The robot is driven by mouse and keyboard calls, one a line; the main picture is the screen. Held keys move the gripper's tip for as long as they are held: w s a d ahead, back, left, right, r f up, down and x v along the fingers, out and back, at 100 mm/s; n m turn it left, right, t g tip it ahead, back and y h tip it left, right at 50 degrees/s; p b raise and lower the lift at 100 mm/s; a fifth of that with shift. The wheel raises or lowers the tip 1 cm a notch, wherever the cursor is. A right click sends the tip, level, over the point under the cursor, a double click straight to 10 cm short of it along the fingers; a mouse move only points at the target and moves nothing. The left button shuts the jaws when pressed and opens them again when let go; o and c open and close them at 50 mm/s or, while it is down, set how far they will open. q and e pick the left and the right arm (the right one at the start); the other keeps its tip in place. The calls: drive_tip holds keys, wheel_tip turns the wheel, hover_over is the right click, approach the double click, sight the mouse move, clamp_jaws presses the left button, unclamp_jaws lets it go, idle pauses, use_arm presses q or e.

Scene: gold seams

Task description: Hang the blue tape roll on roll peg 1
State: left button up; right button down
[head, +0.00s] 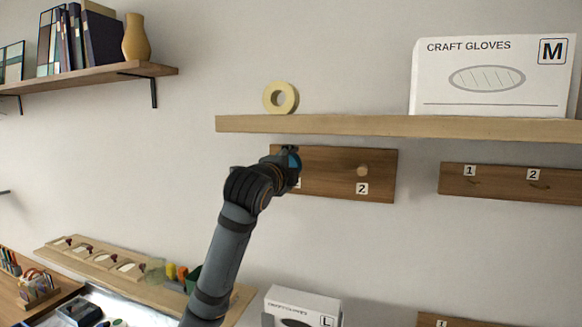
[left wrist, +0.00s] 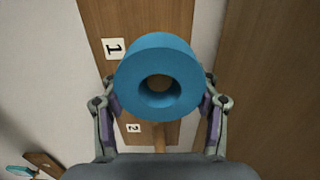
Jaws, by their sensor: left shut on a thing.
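The blue tape roll (left wrist: 132,86) is between the fingers of my left gripper (left wrist: 160,100) in the left wrist view, shut on its sides, its hole facing the camera. A tan-brown surface shows through the hole; I cannot tell whether it is roll peg 1 or bare board. In the head view my left gripper (head: 290,165) is at the left end of the brown peg board (head: 330,160). A sliver of the blue roll (head: 293,160) shows there. Label 1 (left wrist: 113,47) is beside the roll in the wrist view. Peg 1 is not clearly visible. Peg 2 (head: 362,170) is bare.
A wooden shelf (head: 390,125) runs just above the peg board, carrying a cream tape roll (head: 281,98) and a craft gloves box (head: 490,78). Another board (head: 510,183) with small hooks hangs to the right. Below is a white box (head: 300,305).

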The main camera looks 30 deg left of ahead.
use_arm(q)
drive_tip(key=shift+w, duration=0.25)
drive_tip(key=shift+w+a, duration=0.15)
drive_tip(key=shift+w, duration=0.2)
drive_tip(key=shift+w+a, duration=0.1)
drive_tip(key=shift+w, duration=0.25)
drive_tip(key=shift+w+a+f, duration=0.1)
drive_tip(key=shift+w, duration=0.35)
idle(0.5)
drive_tip(key=shift+w+f, duration=0.1)
drive_tip(key=shift+w, duration=0.1)
drive_tip(key=shift+w+a+f, duration=0.1)
drive_tip(key=shift+w+f, duration=0.05)
drive_tip(key=shift+w, duration=0.15)
idle(0.7)
